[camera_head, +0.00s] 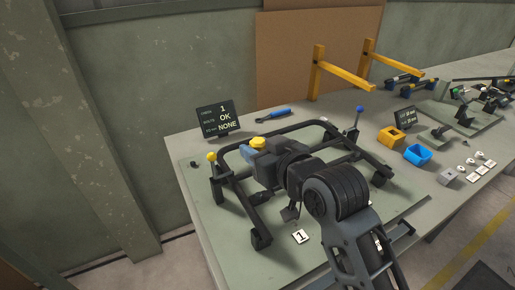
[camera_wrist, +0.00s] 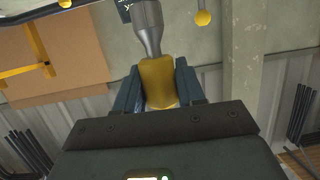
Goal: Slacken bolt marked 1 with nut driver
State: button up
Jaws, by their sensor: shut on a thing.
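My gripper (camera_wrist: 158,82) is shut on a nut driver with a yellow handle (camera_wrist: 158,92), between two blue-grey fingers. The grey metal shaft (camera_wrist: 148,28) points away from the palm, and its tip is cut off by the top edge. In the head view my gripper (camera_head: 250,152) is over the dark lounger frame (camera_head: 227,185), with the yellow handle (camera_head: 259,142) showing at its fingers. A white card marked 1 (camera_head: 300,236) lies on the mat in front of the frame. I cannot make out the bolt itself or whether the driver touches anything.
A display (camera_head: 217,118) reads 1, OK, NONE. A blue-handled tool (camera_head: 273,115) lies behind the frame. Knobs, yellow (camera_head: 211,157) and blue (camera_head: 359,109), stand up from the frame. Yellow (camera_head: 391,137) and blue (camera_head: 417,155) bins stand right. The green mat's (camera_head: 225,260) front left is clear.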

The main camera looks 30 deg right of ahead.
jog(key=shift+f, duration=0.1)
jog(key=shift+f+b, duration=1.95)
jog(key=shift+f, duration=0.85)
jog(key=shift+f, duration=1.05)
dwell(0.8)
dwell(0.3)
jog(key=o, duration=1.2)
jog(key=shift+c, duration=0.2)
jog(key=b+v, duration=0.1)
jog(key=v, duration=0.6)
jog(key=shift+s, duration=0.4)
jog(key=shift+a+r, duration=0.1)
jog(key=shift+r, duration=0.05)
jog(key=c, duration=0.4)
